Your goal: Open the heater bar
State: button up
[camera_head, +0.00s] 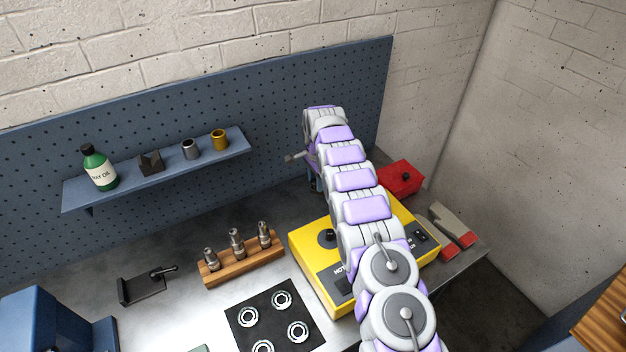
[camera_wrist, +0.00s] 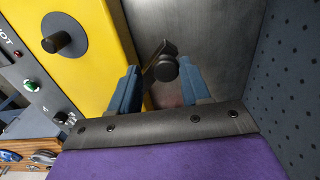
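The yellow heater unit (camera_head: 317,262) sits on the bench, partly hidden under my arm. It also shows in the wrist view (camera_wrist: 100,60), with a round black knob on top. A dark metal bar with a round black end (camera_wrist: 165,68), which looks like the heater bar, lies beside the yellow body in the wrist view. My gripper (camera_wrist: 160,88) is open, with its blue fingers apart on either side of this bar. I cannot tell whether either finger touches it. In the head view a thin grey rod (camera_head: 296,157) sticks out left of my arm's end; the fingers are mostly hidden there.
A red box (camera_head: 402,178) and a grey block with red ends (camera_head: 452,228) are right of the heater. A wooden rack (camera_head: 242,262) with tool holders and a black plate with rings (camera_head: 275,320) stand left. The blue pegboard (camera_head: 270,90) rises close behind.

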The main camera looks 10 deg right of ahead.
jog(key=shift+o, duration=0.8)
jog(key=shift+a, duration=0.1)
jog(key=shift+w+a+r, duration=0.1)
jog(key=shift+a+r, duration=0.1)
jog(key=shift+r, duration=0.05)
notch_tip(320, 180, up, 6)
jog(key=shift+r+p, duration=0.1)
jog(key=shift+p, duration=0.2)
notch_tip(320, 180, up, 11)
jog(key=p, duration=1)
jog(key=shift+w+d+f, duration=0.2)
jog(key=shift+d, duration=0.15)
jog(key=shift+r, duration=0.1)
